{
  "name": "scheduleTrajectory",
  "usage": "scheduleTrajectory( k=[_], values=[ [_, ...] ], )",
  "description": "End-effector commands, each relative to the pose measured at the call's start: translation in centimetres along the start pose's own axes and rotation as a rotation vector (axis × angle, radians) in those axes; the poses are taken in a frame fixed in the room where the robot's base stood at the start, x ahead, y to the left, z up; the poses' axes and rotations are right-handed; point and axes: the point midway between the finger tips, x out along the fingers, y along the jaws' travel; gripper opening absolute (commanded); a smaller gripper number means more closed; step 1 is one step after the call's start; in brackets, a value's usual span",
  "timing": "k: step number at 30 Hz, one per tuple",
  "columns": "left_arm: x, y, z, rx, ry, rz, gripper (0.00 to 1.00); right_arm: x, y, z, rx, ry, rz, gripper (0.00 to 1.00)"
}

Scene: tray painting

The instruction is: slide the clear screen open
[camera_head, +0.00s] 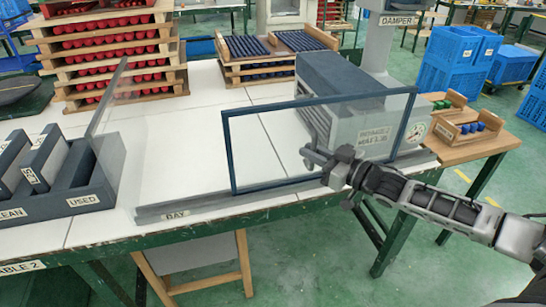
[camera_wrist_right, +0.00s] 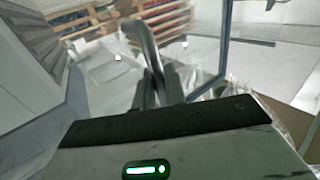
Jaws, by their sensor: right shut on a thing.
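The clear screen (camera_head: 226,150) is a see-through pane in a dark blue frame, standing upright along the front of the bay in the head view. Its dark frame edge (camera_wrist_right: 226,40) also shows in the wrist view. My right gripper (camera_head: 313,158) reaches in from the right at the screen's lower middle. It is shut on the screen, apparently at a handle; the exact grip is hard to make out. In the wrist view, the fingers (camera_wrist_right: 160,85) look close together by a grey curved bar. My left gripper is not in view.
The sill labelled BAY (camera_head: 205,207) runs below the screen. A clear upright pane (camera_head: 107,95) and a dark holder labelled USED (camera_head: 85,200) stand to the left. A grey machine (camera_head: 340,85) is behind the screen's right part. The white bay floor (camera_head: 175,150) left of the screen is bare.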

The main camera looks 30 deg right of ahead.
Motion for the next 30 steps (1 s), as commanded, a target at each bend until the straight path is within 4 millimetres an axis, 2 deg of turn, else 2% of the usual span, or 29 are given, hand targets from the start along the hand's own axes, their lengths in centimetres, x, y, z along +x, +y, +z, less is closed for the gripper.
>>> scheduleTrajectory(
  k=[1,6,12,18,30],
  values=[
    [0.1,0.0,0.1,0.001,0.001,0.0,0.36,-1.0,1.6,0.2,-0.008,-0.007,0.004,0.0],
    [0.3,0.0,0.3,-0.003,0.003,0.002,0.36,-3.5,5.3,0.1,-0.005,-0.004,0.004,0.0],
    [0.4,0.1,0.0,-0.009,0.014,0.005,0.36,-5.4,8.2,0.1,-0.003,-0.001,0.003,0.0],
    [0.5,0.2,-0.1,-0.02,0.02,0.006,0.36,-6.3,9.5,0.0,-0.001,0.001,0.002,0.0],
    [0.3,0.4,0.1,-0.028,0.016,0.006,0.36,-6.4,9.7,0.0,0.001,0.001,0.001,0.0]
  ],
)
